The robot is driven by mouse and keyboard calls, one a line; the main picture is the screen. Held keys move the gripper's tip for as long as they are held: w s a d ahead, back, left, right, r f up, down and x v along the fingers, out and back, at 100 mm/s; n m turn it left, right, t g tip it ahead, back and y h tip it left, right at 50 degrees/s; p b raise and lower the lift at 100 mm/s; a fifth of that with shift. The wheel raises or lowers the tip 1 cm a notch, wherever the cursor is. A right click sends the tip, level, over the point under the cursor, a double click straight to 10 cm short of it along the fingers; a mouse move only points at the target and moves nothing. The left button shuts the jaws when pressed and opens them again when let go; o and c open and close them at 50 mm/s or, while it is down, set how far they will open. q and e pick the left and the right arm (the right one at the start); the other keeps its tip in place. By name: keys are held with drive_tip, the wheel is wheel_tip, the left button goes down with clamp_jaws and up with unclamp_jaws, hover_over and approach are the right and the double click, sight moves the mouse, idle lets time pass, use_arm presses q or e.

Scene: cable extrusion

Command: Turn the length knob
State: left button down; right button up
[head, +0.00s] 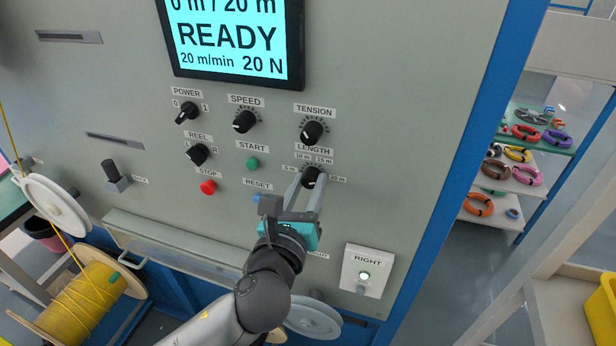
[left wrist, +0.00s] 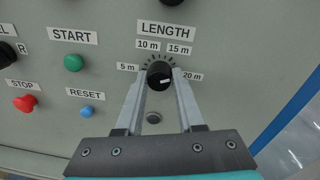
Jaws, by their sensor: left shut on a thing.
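The black length knob (head: 312,176) sits on the grey panel under the LENGTH label. My left gripper (head: 312,182) reaches up to it with one finger on each side. In the left wrist view the length knob (left wrist: 159,76) is between the two fingertips of the left gripper (left wrist: 158,82), which are shut on it. A white mark on the knob points right, toward the 20 m label. Labels for 5 m, 10 m, 15 m and 20 m ring the knob. My right gripper is not in view.
The tension knob (head: 312,132) is just above. The green start button (head: 252,164), red stop button (head: 208,187) and blue reset button (left wrist: 86,112) are to the left. The display (head: 232,42) reads READY, 20 m/min and 20 N. A white box labelled RIGHT (head: 366,270) is below.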

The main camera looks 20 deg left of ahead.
use_arm(q)
drive_tip(key=n, duration=0.1)
drive_tip(key=n+p, duration=0.1)
drive_tip(key=n, duration=0.1)
drive_tip(key=shift+r+n, duration=0.2)
drive_tip(key=shift+n, duration=0.1)
drive_tip(key=n+p, duration=0.1)
drive_tip(key=n, duration=0.2)
drive_tip(key=shift+a+p, duration=0.1)
drive_tip(key=shift+p, duration=0.2)
drive_tip(key=n+p, duration=0.1)
drive_tip(key=n, duration=0.3)
drive_tip(key=shift+n+h, duration=0.4)
drive_tip(key=n+p, duration=0.1)
drive_tip(key=n, duration=0.3)
drive_tip(key=shift+h, duration=0.3)
drive_tip(key=n, duration=0.3)
drive_tip(key=shift+a+n+p, duration=0.1)
drive_tip(key=shift+n+p, duration=0.3)
drive_tip(key=shift+n, duration=1.2)
drive_tip(key=n, duration=0.4)
drive_tip(key=shift+f+h, duration=0.1)
drive_tip(key=shift+h, duration=0.2)
drive_tip(key=shift+n, duration=2.2)
